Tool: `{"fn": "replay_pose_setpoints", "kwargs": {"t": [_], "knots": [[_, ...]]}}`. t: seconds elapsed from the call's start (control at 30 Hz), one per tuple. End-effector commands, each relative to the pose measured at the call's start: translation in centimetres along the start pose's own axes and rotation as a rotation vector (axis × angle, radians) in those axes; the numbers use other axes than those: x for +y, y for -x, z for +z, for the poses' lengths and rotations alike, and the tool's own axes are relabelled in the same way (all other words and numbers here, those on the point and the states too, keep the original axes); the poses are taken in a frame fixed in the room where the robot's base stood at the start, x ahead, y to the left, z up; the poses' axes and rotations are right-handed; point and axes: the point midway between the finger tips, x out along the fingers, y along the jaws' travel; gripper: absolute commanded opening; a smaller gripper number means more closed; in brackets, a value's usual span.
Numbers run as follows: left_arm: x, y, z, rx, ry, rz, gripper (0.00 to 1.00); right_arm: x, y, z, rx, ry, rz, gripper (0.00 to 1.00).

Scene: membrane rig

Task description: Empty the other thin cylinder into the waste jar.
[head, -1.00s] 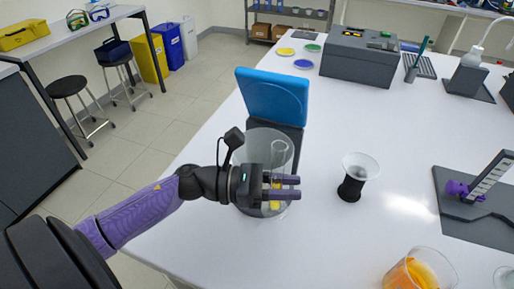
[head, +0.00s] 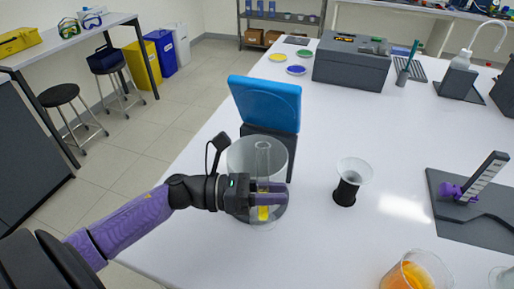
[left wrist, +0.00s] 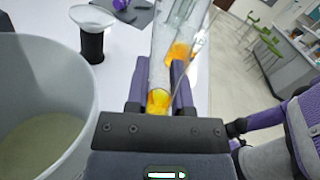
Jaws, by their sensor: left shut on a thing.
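My left gripper (head: 270,195) is shut on a thin clear cylinder (head: 263,165), which stands about upright in the head view. Yellow-orange liquid shows low in the cylinder, and clearly in the left wrist view (left wrist: 159,101) between the fingers (left wrist: 158,85). The waste jar (head: 240,152) is a wide, clear, open vessel, partly hidden by my gripper and the cylinder. In the left wrist view the jar (left wrist: 85,85) is left of the gripper, with pale greenish contents low inside. The cylinder appears beside the jar, not over its mouth. My right gripper is not in view.
A blue panel (head: 265,103) on a dark stand rises behind the jar. A glass funnel on a black base (head: 348,185) stands to the right. A beaker of orange liquid (head: 415,275) is at the front right. White table between them is clear.

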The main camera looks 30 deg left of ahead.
Motion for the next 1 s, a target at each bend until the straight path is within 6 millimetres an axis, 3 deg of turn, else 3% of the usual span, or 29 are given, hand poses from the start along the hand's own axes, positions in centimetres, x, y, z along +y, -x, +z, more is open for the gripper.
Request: {"fn": "replay_pose_setpoints", "kwargs": {"t": [0.63, 0.87, 1.0], "knots": [[0.2, 0.1, 2.8, -0.054, 0.413, -0.001, 0.00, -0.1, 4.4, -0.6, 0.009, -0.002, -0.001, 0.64], [-0.1, 0.0, 2.0, -0.073, 0.563, -0.001, 0.00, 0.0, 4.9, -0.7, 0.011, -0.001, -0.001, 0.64], [-0.2, 0.0, 0.5, -0.084, 0.654, 0.000, 0.00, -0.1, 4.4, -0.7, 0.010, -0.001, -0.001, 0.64]]}}
